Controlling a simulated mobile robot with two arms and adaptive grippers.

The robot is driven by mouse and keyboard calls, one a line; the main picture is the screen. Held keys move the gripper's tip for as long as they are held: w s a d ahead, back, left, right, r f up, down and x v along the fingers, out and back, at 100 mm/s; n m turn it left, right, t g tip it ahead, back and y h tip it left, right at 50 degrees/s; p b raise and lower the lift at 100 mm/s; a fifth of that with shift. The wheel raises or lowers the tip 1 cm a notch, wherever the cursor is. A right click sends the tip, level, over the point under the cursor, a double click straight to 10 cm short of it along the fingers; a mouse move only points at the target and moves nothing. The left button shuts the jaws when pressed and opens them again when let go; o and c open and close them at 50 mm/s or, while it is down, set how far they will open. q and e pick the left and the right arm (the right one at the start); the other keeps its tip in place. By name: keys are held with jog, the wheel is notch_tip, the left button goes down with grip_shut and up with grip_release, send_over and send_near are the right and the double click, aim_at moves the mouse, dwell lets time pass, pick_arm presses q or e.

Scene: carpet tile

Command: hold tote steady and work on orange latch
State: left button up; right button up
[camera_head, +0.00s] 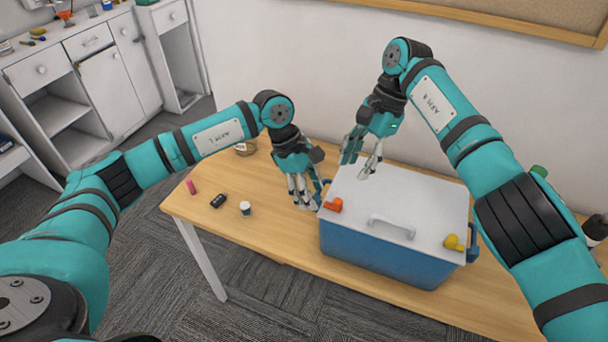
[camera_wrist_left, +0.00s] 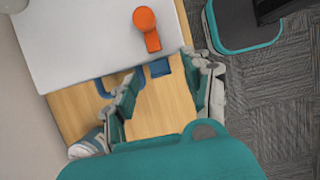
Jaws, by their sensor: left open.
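The tote is a blue box (camera_head: 370,255) with a flat white lid (camera_head: 415,192), standing on the wooden table. The orange latch (camera_head: 333,205) sits at the lid's left front corner; the left wrist view shows it too (camera_wrist_left: 147,28). A yellow latch (camera_head: 454,243) is at the right front corner. Contact with the handle cannot be told. My right gripper (camera_head: 356,170) is open and empty above the lid's back left part.
A pink item (camera_head: 191,187), a black key fob-like item (camera_head: 218,201) and a small white cup (camera_head: 245,208) lie left on the table (camera_head: 280,235). A jar (camera_head: 245,148) stands behind my left arm. A wall rises behind.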

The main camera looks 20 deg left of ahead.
pick_arm(q)
jog(key=shift+d+f, duration=0.2)
jog(key=shift+f, duration=0.3)
grip_shut()
